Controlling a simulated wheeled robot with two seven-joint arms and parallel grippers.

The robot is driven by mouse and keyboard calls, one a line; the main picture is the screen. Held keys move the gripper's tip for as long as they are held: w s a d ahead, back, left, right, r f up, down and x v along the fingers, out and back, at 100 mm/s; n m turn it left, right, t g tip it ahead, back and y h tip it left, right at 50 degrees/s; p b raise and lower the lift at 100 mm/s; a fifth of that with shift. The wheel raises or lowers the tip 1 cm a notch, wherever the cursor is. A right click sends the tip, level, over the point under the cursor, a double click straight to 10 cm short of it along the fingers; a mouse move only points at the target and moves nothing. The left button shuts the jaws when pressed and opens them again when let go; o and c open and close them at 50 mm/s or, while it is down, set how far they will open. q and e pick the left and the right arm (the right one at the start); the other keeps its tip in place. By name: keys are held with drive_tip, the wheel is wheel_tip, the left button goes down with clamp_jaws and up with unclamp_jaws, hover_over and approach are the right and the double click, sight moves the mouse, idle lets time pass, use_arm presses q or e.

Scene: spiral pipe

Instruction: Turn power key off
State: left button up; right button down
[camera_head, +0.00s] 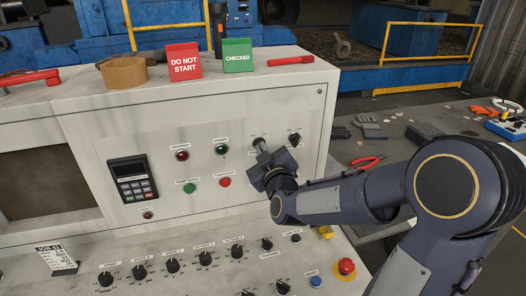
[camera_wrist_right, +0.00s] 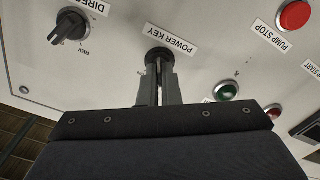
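The power key (camera_wrist_right: 158,56) is on the light grey control panel (camera_head: 105,135), beside its upside-down "POWER KEY" label (camera_wrist_right: 171,39) in the right wrist view. My right gripper (camera_head: 262,148) reaches the upper right of the panel in the head view and largely hides the key there. In the right wrist view its two fingers (camera_wrist_right: 158,82) are close together, with the narrow key between their tips. They look shut on it. The exact angle of the key is hard to read. My left gripper is in neither view.
A black selector knob (camera_wrist_right: 69,27), labelled as direction, sits beside the key. The red pump stop button (camera_wrist_right: 294,15) and a green lamp (camera_wrist_right: 227,90) are on the other side. A red emergency button (camera_head: 346,267) stands on the lower console. Signs and tools lie on the cabinet top.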

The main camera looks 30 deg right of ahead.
drive_tip(key=c, duration=1.6)
unclamp_jaws()
drive_tip(key=shift+c, duration=0.2)
drive_tip(key=v, duration=0.7)
drive_tip(key=shift+s+a+b, duration=0.15)
drive_tip(key=shift+s+b, duration=0.2)
drive_tip(key=shift+s, duration=0.05)
